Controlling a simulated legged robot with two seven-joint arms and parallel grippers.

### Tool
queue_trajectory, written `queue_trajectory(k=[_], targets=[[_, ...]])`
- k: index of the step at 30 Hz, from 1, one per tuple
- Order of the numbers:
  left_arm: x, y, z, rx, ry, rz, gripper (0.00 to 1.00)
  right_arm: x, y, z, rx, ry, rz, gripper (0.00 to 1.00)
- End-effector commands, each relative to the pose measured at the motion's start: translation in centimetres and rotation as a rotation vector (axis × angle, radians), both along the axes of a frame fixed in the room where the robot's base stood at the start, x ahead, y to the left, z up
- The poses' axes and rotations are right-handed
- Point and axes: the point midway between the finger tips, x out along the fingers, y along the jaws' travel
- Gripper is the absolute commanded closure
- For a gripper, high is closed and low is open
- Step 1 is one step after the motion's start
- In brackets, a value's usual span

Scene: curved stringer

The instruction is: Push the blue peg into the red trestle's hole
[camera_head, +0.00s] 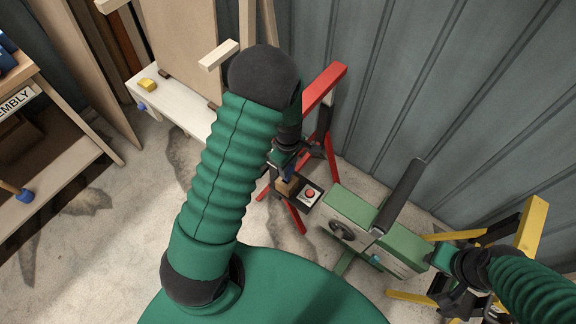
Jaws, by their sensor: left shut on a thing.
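The red trestle (325,84) stands right of centre, in front of the grey wall. My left arm crosses in front of it and hides part of its top and legs. My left gripper (289,164) is at the trestle and is shut on the blue peg (288,173), of which only a small piece shows. The peg is above a small brown block (287,187) beside a red button box. The trestle's hole is hidden, so I cannot tell if the peg is in it. My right gripper (455,301) is at the lower right near the yellow trestle; its fingers are unclear.
The red button box (309,194) is beside the brown block. A green machine (362,222) with a dark bar and handwheel stands to the right. The yellow trestle (531,225) is at far right. A white bench (180,110) and wooden shelf (62,110) stand left. Floor between is clear.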

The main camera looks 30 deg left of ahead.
Motion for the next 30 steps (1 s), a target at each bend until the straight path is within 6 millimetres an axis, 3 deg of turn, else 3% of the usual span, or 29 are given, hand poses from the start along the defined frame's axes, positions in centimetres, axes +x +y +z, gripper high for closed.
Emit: queue_trajectory(k=[30], targets=[[0.01,0.0,0.0,0.0,0.0,-0.001,1.0,0.0,0.0,0.91,0.0,0.0,0.0,0.64]])
